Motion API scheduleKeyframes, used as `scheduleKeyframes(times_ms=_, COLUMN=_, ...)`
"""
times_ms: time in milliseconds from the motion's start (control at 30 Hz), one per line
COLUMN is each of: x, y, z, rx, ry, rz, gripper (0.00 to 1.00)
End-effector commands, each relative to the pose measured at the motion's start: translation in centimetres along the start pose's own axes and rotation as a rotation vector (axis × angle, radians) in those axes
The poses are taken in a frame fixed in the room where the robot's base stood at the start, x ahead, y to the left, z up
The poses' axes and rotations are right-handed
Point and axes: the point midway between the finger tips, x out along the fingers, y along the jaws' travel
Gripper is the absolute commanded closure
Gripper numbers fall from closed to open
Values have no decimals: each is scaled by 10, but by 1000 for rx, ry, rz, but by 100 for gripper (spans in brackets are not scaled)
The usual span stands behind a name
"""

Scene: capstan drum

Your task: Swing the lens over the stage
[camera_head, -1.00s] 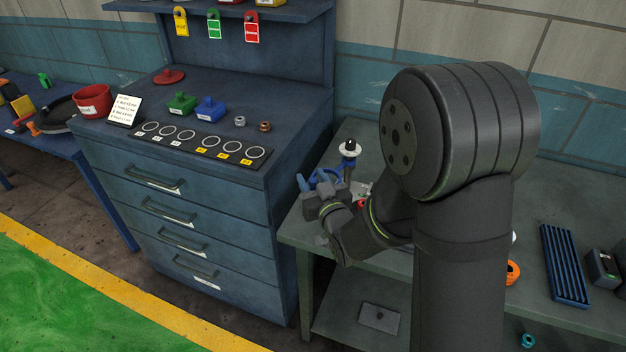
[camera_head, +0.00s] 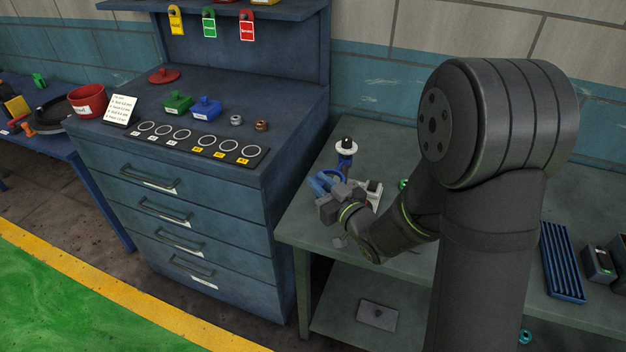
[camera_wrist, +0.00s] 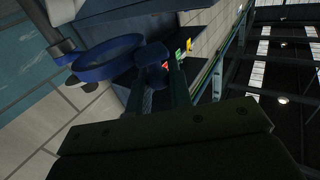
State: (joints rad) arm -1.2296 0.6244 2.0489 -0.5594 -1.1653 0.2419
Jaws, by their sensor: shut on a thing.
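The lens is a blue ring (camera_head: 326,181) on a post with a white disc and black top (camera_head: 346,147), on the green-grey bench. In the wrist view the blue ring (camera_wrist: 106,57) shows large, joined to a blue knob (camera_wrist: 152,55). My gripper (camera_head: 337,192) is at the ring's near side; in the wrist view its fingers (camera_wrist: 160,75) are shut on the knob. A small white and grey piece with a red spot (camera_head: 373,194), possibly the stage, sits right of the gripper, partly hidden by it.
A blue drawer cabinet (camera_head: 190,215) stands close on the left, higher than the bench (camera_head: 310,228). A blue ribbed tray (camera_head: 562,262) and a dark box (camera_head: 600,263) lie at the right. My arm hides much of the bench's middle.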

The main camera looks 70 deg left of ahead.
Motion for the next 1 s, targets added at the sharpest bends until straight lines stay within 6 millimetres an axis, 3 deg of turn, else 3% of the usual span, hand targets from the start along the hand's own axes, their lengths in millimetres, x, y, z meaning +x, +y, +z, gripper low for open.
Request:
scheduleKeyframes(times_ms=500, x=-46, y=40, z=0, rx=-1, ry=2, rz=-370, gripper=100)
scheduleKeyframes(times_ms=1000, x=-74, y=89, z=0, rx=-1, ry=1, rz=-754, gripper=100)
